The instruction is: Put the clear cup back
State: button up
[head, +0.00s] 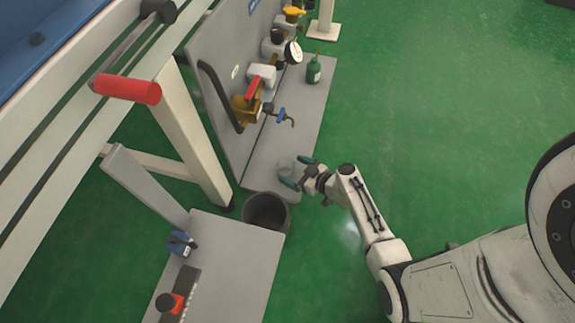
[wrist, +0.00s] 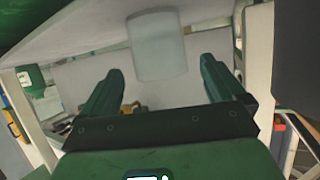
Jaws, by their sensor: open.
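The clear cup (head: 286,168) is a see-through, faint shape on the near end of the long grey bench in the head view. In the wrist view the cup (wrist: 157,45) is a pale translucent cylinder just beyond the fingertips, roughly centred between them. My gripper (head: 297,172) is at the cup with its green fingers spread to either side. In the wrist view my gripper (wrist: 160,66) is open and no finger visibly touches the cup. The exact gap is hard to judge.
A dark bin (head: 249,212) stands between the long bench (head: 268,183) and a nearer grey table (head: 240,270). Green floor to the right is clear.

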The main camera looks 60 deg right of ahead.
jog(key=p+v, duration=0.1)
jog(key=v, duration=0.7)
jog(key=shift+p, duration=0.4)
jog(key=shift+w+a, duration=0.1)
jog(key=w+a+r+n+g+y, duration=0.2)
jog(key=a+r+g, duration=0.1)
jog(key=a+r, duration=0.25)
jog(key=w+a+r+n+g+y, duration=0.25)
jog(key=a+r+g, duration=0.2)
jog(key=a, duration=0.25)
jog(key=s+a+r+m+g+h, duration=0.1)
jog(key=s+r+m+h, duration=0.3)
jog(key=r, duration=0.9)
jog(key=s+f+g+p, duration=0.3)
jog(key=s+g+p, duration=0.1)
jog(key=s, duration=0.6)
notch_tip(320, 180, up, 36)
jog(key=p, duration=3.5)
jog(key=shift+w+d+p, duration=0.25)
jog(key=shift+d+p, duration=0.1)
jog(key=shift+d, duration=0.1)
